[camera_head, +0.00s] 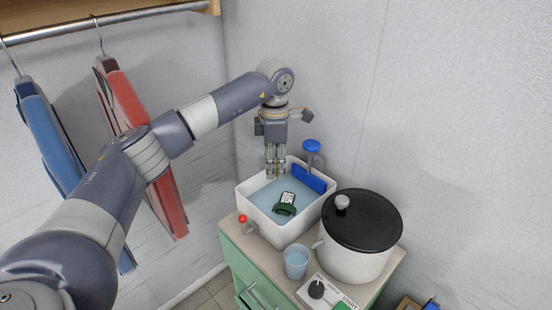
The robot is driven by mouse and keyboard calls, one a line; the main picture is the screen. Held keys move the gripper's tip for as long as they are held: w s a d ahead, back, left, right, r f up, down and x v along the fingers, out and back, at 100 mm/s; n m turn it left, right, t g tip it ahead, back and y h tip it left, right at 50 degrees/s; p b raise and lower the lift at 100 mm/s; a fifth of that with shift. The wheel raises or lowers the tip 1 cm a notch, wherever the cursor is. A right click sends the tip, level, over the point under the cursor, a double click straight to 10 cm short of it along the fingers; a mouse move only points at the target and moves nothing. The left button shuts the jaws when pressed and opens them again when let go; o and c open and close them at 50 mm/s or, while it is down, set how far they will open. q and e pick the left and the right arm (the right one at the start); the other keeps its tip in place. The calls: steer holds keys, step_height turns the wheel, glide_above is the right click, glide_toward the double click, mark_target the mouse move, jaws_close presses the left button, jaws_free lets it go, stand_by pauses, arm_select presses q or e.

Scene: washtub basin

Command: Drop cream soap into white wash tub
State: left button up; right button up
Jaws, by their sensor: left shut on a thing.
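The white wash tub (262,227) stands on the cabinet top and holds bluish water. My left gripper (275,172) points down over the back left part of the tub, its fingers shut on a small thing. That thing is probably the cream soap, but it is mostly hidden by the fingers and too small to make out clearly. The fingertips look to be above the water, near the tub's back rim. My right gripper is not in view.
A dark green thing with a white-and-black face (286,203) is in the tub. A blue tool (309,179) is at its back right side. A lidded white pot (352,262), a cup (296,262) and a control panel crowd the cabinet top. Clothes (140,120) hang at left.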

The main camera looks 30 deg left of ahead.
mark_target(275, 172)
arm_select(q)
step_height(275, 172, down, 3)
steer(key=shift+w+r+b, duration=0.1)
steer(key=shift+b, duration=0.5)
steer(key=shift+f+b, duration=0.3)
steer(key=shift+f, duration=0.25)
steer(key=shift+r, duration=0.1)
steer(key=o, duration=1.1)
steer(key=shift+r, duration=0.1)
step_height(275, 172, up, 12)
steer(key=shift+f, duration=0.15)
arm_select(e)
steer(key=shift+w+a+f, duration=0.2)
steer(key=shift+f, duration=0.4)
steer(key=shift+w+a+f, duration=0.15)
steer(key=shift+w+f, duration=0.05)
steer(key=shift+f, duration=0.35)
